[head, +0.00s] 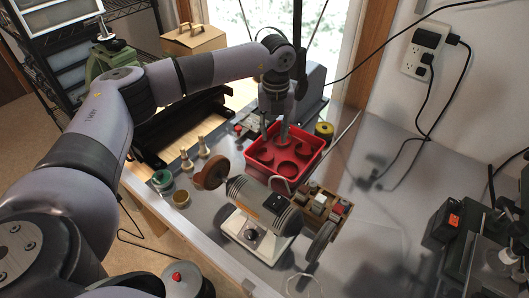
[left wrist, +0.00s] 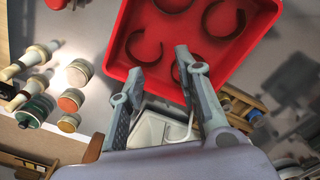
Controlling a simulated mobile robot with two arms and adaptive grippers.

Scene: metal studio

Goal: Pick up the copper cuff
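A red tray (head: 262,168) stands on the metal bench and holds several dark, C-shaped copper cuffs. One copper cuff (head: 287,168) lies near the tray's front side. In the left wrist view the red tray (left wrist: 145,22) fills the upper middle, with a cuff (left wrist: 225,35) at upper right; others show to its left. One cuff is partly hidden behind the right finger. My left gripper (head: 275,130) reaches down over the tray. Its fingers (left wrist: 160,62) are apart, with nothing held between them. Whether a finger touches a cuff cannot be told. My right gripper is out of view.
A polishing machine (head: 262,203) stands just in front of the tray. A wooden caddy (head: 330,205) is to the right of the machine. Cream pegs (head: 203,148) and a green jar (head: 162,181) stand at left. A yellow spool (head: 323,129) stands behind right.

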